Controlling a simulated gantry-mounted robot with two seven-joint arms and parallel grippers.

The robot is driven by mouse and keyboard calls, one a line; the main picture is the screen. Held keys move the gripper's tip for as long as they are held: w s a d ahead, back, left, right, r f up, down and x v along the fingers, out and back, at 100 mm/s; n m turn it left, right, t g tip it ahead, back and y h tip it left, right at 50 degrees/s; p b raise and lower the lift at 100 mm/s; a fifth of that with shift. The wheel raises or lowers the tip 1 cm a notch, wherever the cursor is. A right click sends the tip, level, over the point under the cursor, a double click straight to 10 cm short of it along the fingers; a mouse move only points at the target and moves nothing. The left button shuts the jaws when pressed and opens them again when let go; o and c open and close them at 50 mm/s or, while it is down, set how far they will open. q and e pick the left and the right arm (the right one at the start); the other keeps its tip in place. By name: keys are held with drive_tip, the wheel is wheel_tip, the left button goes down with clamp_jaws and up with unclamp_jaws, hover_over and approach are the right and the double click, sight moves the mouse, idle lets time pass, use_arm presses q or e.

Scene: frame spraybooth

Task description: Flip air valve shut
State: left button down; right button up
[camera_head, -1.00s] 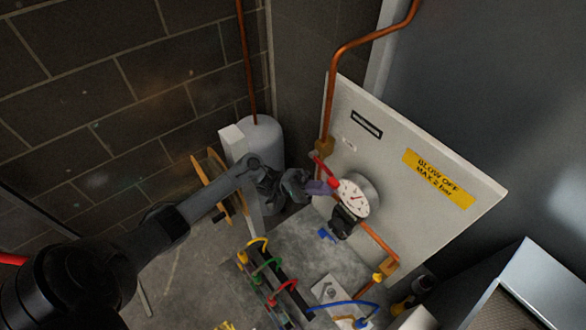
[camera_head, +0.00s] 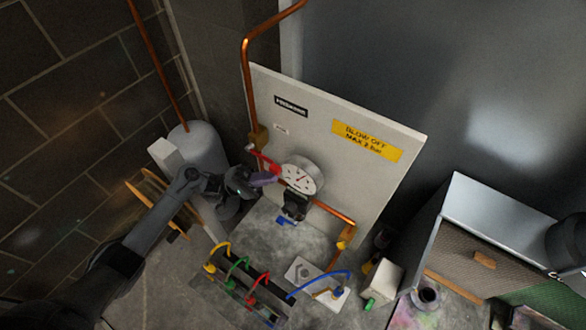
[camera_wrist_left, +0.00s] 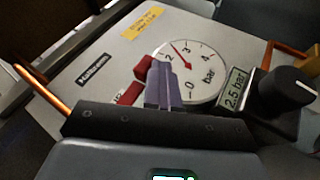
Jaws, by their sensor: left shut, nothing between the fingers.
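The air valve's red lever (camera_head: 264,160) sits on the copper pipe at the left of a pale panel (camera_head: 352,185). It lies roughly along the pipe run, left of the round gauge (camera_head: 302,176). In the left wrist view the red lever (camera_wrist_left: 130,93) shows left of the fingers, with a red end behind them. My left gripper (camera_head: 265,179) is shut and empty, its purple fingers just beside and below the lever. The fingers (camera_wrist_left: 164,85) also overlap the gauge face in the wrist view. Whether they touch the lever I cannot tell. My right gripper is out of view.
A black regulator knob (camera_head: 295,205) sits below the gauge; the display (camera_wrist_left: 235,90) reads 2.5 bar. A grey cylinder (camera_head: 200,150) stands left of the panel. Coloured hoses (camera_head: 255,284) rise from a rack in front. A booth box (camera_head: 510,225) stands at right.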

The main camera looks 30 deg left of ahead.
use_arm(q)
drive_tip(key=d+r, duration=0.1)
drive_tip(key=r, duration=0.1)
drive_tip(key=s+d+r+p, duration=0.1)
drive_tip(key=d+r, duration=0.1)
drive_tip(key=r, duration=0.1)
drive_tip(key=d+r+p, duration=0.1)
drive_tip(key=d+r, duration=0.1)
drive_tip(key=r, duration=0.1)
drive_tip(key=shift+s, duration=0.35)
drive_tip(key=x, duration=0.5)
drive_tip(key=s+d+x, duration=0.1)
drive_tip(key=x, duration=0.1)
drive_tip(key=shift+d+f, duration=0.1)
drive_tip(key=shift+f, duration=0.2)
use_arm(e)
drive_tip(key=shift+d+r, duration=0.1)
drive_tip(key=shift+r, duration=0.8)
use_arm(q)
drive_tip(key=shift+b, duration=0.3)
drive_tip(key=shift+s, duration=0.1)
